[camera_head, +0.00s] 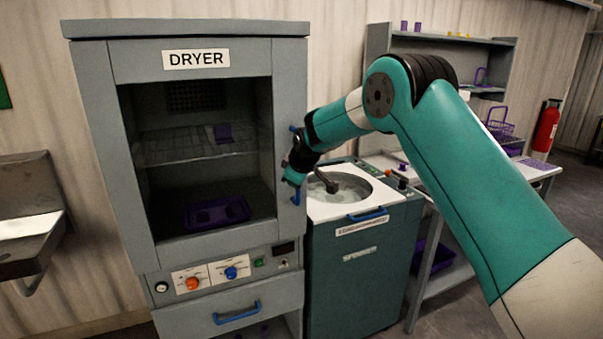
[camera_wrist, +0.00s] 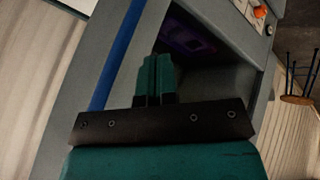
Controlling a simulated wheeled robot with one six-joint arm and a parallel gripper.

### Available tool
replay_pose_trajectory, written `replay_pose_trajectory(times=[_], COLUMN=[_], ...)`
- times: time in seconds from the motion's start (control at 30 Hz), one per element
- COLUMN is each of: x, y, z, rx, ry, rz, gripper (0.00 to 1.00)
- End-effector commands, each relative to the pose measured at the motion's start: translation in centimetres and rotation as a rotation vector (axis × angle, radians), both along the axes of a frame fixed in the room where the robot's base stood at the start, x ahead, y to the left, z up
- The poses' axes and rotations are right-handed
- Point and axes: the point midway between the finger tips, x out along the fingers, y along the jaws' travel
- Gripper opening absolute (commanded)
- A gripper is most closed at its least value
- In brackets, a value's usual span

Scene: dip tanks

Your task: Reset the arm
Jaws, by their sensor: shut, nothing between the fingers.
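My gripper (camera_head: 294,176) is at the right front edge of the grey dryer (camera_head: 188,263), beside its blue upright door handle (camera_head: 297,190). In the wrist view my gripper (camera_wrist: 154,76) shows its two teal fingers together with nothing between them. The blue handle (camera_wrist: 120,55) runs to the left of the fingers there, apart from them in the picture. I cannot tell whether the gripper touches the handle. My teal arm reaches in from the right in the head view.
A purple tray (camera_head: 217,213) lies inside the dryer, below a wire shelf (camera_head: 185,146). A round-tub machine (camera_head: 357,273) stands right of the dryer, under my forearm. A metal sink (camera_head: 28,215) is at left. A bench (camera_head: 538,171) with purple racks and a fire extinguisher (camera_head: 545,131) are at right.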

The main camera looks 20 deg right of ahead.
Motion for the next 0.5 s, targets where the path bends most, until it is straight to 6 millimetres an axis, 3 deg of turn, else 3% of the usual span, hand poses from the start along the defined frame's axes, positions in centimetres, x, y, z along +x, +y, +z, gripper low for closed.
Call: replay_pose_trajectory(times=[0.23,0.5], x=[-3.4,-5.3], y=[-0.2,-0.4], z=[4.6,7.3], rx=[0.001,0.001], ry=[-0.007,-0.001], rz=[0.001,0.002], gripper=[0.0,0.0])
